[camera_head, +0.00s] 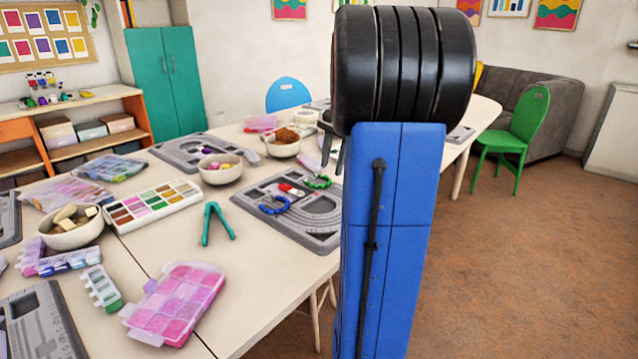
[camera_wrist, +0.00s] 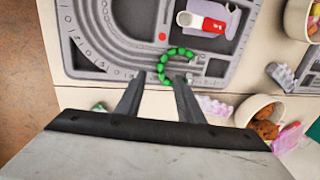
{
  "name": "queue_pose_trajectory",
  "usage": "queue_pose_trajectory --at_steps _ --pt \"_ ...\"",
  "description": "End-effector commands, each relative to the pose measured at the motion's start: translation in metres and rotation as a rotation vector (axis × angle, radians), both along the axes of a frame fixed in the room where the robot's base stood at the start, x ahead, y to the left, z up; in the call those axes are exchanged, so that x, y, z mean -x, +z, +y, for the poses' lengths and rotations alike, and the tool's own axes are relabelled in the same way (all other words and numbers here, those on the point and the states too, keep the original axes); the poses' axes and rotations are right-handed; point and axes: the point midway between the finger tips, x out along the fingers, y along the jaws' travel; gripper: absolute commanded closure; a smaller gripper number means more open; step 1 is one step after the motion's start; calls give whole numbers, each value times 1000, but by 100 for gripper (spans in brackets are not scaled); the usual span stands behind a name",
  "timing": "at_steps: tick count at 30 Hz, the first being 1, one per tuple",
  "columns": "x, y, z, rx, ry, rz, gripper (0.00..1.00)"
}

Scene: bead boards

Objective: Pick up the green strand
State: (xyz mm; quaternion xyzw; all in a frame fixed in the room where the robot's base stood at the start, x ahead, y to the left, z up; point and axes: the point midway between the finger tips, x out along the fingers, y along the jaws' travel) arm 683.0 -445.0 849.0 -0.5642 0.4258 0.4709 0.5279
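The green strand (camera_wrist: 161,67) is a curved row of beads on the grey bead board (camera_wrist: 120,45), near the board's edge. In the head view, the green strand (camera_head: 318,182) lies at the back right of the board (camera_head: 325,238), partly close to my arm. My gripper (camera_wrist: 158,82) is open, with its two dark fingers apart and pointing at the strand. The strand's near end shows between the fingertips, and nothing is gripped. I cannot tell the exact height of the fingertips above the strand.
A blue strand (camera_head: 274,204) and a red-and-white item (camera_head: 290,189) lie on the same board. A bowl of brown pieces (camera_wrist: 262,115) stands right of my gripper in the wrist view. Green pliers (camera_head: 216,224) and a pink bead box (camera_head: 174,304) are on the table.

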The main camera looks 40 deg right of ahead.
Motion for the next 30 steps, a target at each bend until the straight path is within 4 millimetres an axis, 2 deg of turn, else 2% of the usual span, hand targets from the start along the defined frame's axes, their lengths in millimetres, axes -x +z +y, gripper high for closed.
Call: queue_pose_trajectory --at_steps 5,15,24,25,28,29,30 --pt "-2 -10 1 -1 0 1 66" --pt "-10 -50 4 0 0 0 66" --pt "-11 -55 4 -1 0 0 66" --pt "-11 -55 4 -1 0 1 71" --pt "-11 -55 4 -1 0 1 94" --pt "-11 -55 4 -1 0 1 100" --pt "-11 -55 4 -1 0 1 100"
